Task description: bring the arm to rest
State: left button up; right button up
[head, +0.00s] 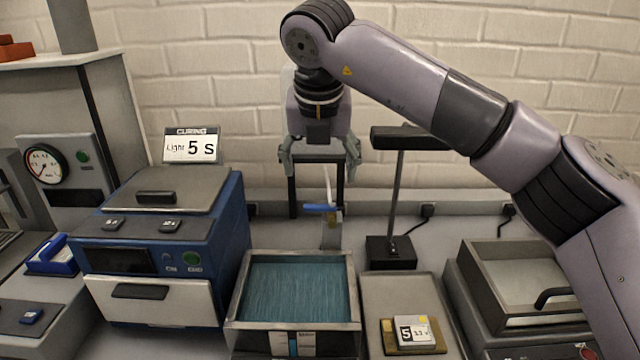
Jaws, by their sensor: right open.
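My right arm reaches in from the right edge and bends down over the middle of the bench. Its right gripper (319,165) points downward with its fingers spread wide, and nothing shows between them. It is in front of a dark frame-like stand (291,190), above a thin upright piece with a blue handle (320,207). I cannot tell how far the gripper is from these. My left gripper is not in view.
A blue curing box (225,230) stands left, under a "Light 5 s" sign (191,147). A teal-filled bath (295,290) is front centre. A black lamp stand (391,250), a tray (385,292) with a labelled block (414,331), and an open-topped box (480,285) are right.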

jog(key=shift+v, duration=1.2)
